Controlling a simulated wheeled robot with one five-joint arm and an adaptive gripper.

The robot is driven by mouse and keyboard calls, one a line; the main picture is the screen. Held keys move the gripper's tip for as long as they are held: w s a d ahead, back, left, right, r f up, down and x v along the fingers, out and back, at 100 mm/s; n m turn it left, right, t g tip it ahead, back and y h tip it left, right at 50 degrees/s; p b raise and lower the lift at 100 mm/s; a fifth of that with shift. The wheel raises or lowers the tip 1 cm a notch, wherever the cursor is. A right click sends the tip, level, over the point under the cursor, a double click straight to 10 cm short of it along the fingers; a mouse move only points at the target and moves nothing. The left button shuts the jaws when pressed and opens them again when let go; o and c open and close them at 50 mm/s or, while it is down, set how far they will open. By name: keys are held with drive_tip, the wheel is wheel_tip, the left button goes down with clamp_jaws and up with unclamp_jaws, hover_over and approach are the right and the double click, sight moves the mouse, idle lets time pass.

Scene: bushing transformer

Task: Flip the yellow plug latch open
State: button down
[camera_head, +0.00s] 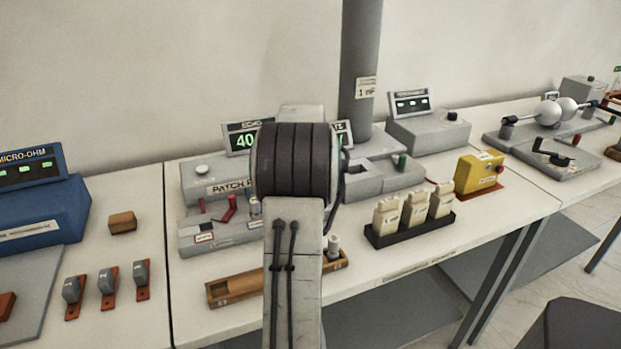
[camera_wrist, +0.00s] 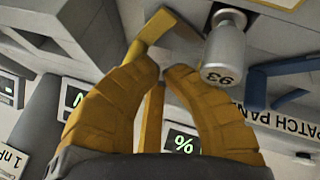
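In the wrist view a yellow latch (camera_wrist: 152,28) shows as a flat bar at the top, just beyond my fingertips. A narrow yellow strip (camera_wrist: 153,112) shows between the fingers and seems to belong to it. My gripper (camera_wrist: 161,68) has two curved orange-yellow fingers. Their tips are close together with a narrow gap, and I see nothing clamped between them. Whether a tip touches the latch I cannot tell. The patch panel (camera_wrist: 290,122) carries the latch. In the head view the panel (camera_head: 222,187) is partly hidden by my arm, which also hides my gripper and the yellow latch.
A metal cylinder marked 93 (camera_wrist: 225,50) and a blue lever (camera_wrist: 286,72) are close right of the fingers. In the head view a red lever (camera_head: 229,207) is left of my arm. A wooden tray (camera_head: 232,290) lies in front, and a grey column (camera_head: 361,60) stands behind.

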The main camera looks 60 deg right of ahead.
drive_tip(key=shift+w+r+b, duration=0.1)
drive_tip(key=shift+r+b, duration=0.15)
drive_tip(key=shift+b, duration=0.35)
drive_tip(key=shift+a, duration=0.3)
drive_tip(key=shift+f, duration=0.1)
drive_tip(key=shift+a, duration=0.1)
